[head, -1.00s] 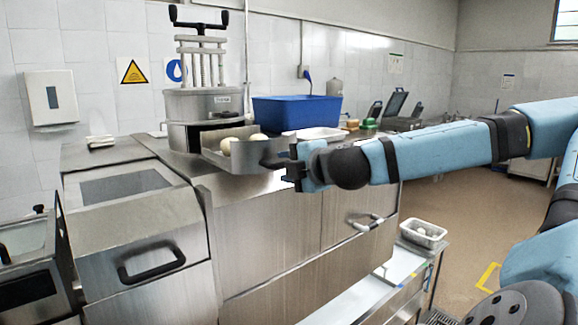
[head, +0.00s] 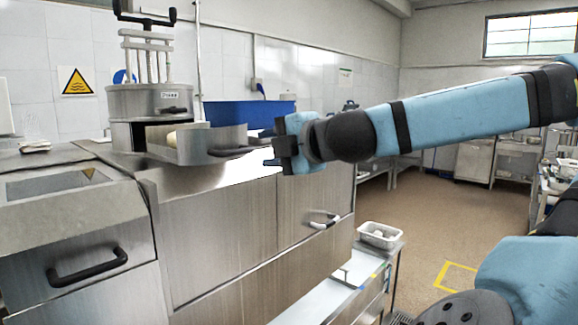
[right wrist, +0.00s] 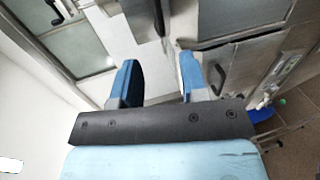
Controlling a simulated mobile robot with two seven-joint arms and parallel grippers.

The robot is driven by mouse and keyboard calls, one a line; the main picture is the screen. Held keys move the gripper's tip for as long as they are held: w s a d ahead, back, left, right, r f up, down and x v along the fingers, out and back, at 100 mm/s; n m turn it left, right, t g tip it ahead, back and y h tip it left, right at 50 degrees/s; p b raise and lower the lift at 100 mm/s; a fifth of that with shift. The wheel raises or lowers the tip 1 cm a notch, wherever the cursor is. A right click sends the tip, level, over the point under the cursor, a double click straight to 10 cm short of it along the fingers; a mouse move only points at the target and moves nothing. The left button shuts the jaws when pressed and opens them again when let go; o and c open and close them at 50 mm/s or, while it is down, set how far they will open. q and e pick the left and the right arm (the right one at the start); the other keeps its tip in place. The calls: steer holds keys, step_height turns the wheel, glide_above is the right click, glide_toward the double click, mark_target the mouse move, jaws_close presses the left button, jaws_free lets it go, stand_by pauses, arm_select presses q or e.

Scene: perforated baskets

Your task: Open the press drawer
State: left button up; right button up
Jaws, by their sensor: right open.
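The metal press (head: 148,100) stands on the counter at the left in the head view. Its drawer (head: 190,145) is pulled out toward the right, with a pale round ball (head: 171,138) partly hidden behind its wall. The dark drawer handle (head: 230,152) is on the drawer's right end. My right gripper (head: 272,152) is open and empty, just right of the handle. My left gripper is not in view.
A blue bin (head: 248,112) sits on the counter behind the drawer. Cabinets with a black handle (head: 88,268) fill the lower left. A low side table holds a small tray (head: 380,235). Open floor lies at the right.

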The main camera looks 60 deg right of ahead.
arm_select(q)
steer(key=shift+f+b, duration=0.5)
steer(key=shift+b, duration=0.7)
arm_select(e)
steer(key=v, duration=0.4)
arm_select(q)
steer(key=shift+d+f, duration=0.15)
